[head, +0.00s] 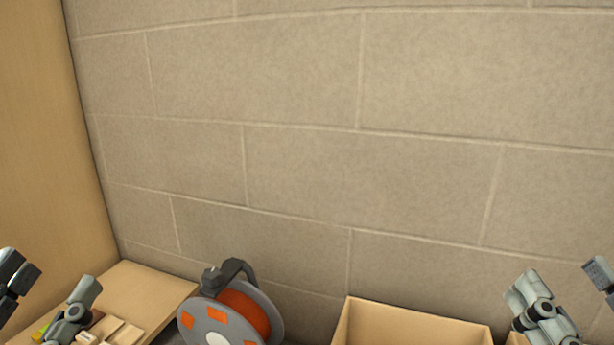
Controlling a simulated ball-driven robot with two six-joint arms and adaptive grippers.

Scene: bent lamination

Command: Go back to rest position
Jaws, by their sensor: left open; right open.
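My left gripper (48,290) is at the lower left edge, with its two fingers pointing up and spread apart. It is open, with nothing seen between the fingers. My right gripper (568,285) is at the lower right edge, also open with fingers apart and nothing seen between them. Both are cut off by the picture's edges, so the wrists and most of the arms are hidden.
A wooden surface (150,290) at the lower left carries several small blocks (105,328). A grey and orange reel (225,315) stands beside it. An open box (410,320) is at the bottom right of centre. A block wall (350,150) fills the background; a wooden panel (45,130) stands left.

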